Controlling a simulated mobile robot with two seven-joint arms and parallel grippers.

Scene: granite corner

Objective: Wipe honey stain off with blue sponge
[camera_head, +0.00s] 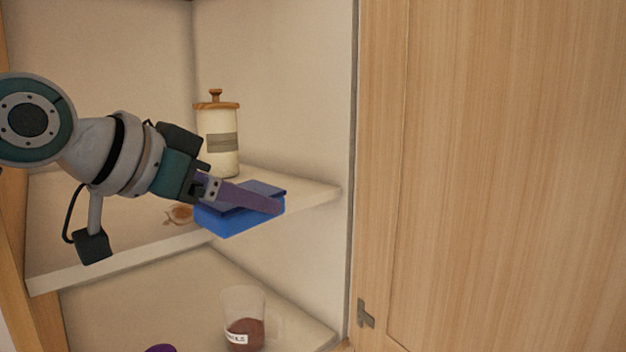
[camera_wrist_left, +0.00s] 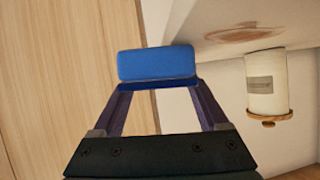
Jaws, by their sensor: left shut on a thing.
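My left gripper (camera_head: 262,198) is shut on the blue sponge (camera_head: 232,218), holding it at the front edge of the upper shelf. The sponge also shows between the fingertips in the left wrist view (camera_wrist_left: 157,63). The brown honey stain (camera_head: 180,214) is on the upper shelf, left of the sponge and partly hidden by my arm. In the left wrist view the stain (camera_wrist_left: 245,32) is a brownish smear to the right of the sponge, apart from it.
A white jar (camera_head: 218,143) with a wooden lid stands at the back of the upper shelf (camera_head: 105,262). A clear cup with brown contents (camera_head: 244,333) and a partly visible purple thing (camera_head: 160,348) are below. A wooden door panel (camera_head: 500,180) fills the right.

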